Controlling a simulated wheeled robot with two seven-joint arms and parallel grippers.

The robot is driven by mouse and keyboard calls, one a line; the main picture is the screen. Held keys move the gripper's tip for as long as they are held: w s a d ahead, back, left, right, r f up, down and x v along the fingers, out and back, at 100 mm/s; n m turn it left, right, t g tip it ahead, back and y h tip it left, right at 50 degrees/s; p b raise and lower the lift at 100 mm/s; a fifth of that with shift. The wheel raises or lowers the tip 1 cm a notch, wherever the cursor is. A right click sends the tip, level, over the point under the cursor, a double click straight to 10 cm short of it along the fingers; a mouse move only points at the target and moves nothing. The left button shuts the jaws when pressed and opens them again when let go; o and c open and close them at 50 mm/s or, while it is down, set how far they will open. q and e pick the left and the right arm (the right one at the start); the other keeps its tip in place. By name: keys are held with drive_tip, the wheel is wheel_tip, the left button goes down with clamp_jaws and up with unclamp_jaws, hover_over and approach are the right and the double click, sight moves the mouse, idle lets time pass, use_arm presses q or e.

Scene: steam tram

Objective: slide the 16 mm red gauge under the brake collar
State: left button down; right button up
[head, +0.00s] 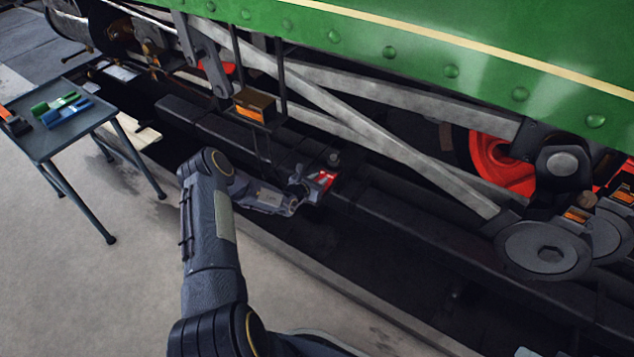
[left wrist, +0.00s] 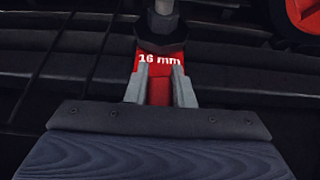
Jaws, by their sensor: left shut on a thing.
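My left gripper (head: 306,190) reaches in low under the green tram side and is shut on the red gauge. In the left wrist view the gripper's two fingers (left wrist: 160,88) hold the red gauge (left wrist: 159,66), marked "16 mm" in white. The gauge also shows as a small red patch in the head view (head: 324,179). A dark collar (left wrist: 162,38) on a grey rod is just beyond and above the gauge's far end. The gauge's far edge meets the collar's lower edge in the picture; I cannot tell how far under it reaches. My right gripper is not in view.
A small dark table (head: 62,133) at the left holds a green gauge (head: 55,104), a blue gauge (head: 68,113) and an orange-black item (head: 14,121). Grey rods (head: 370,141) and a red wheel (head: 495,165) are close by. Open floor (head: 120,285) lies at the lower left.

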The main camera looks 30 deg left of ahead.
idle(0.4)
use_arm(q)
drive_tip(key=c, duration=1.2)
unclamp_jaws()
drive_tip(key=shift+o, duration=0.2)
drive_tip(key=p+v, duration=0.3)
drive_tip(key=v, duration=0.4)
drive_tip(key=shift+r+p, duration=0.1)
drive_tip(key=shift+p, duration=0.3)
drive_tip(key=shift+s+r, duration=0.1)
drive_tip(key=shift+s, duration=0.3)
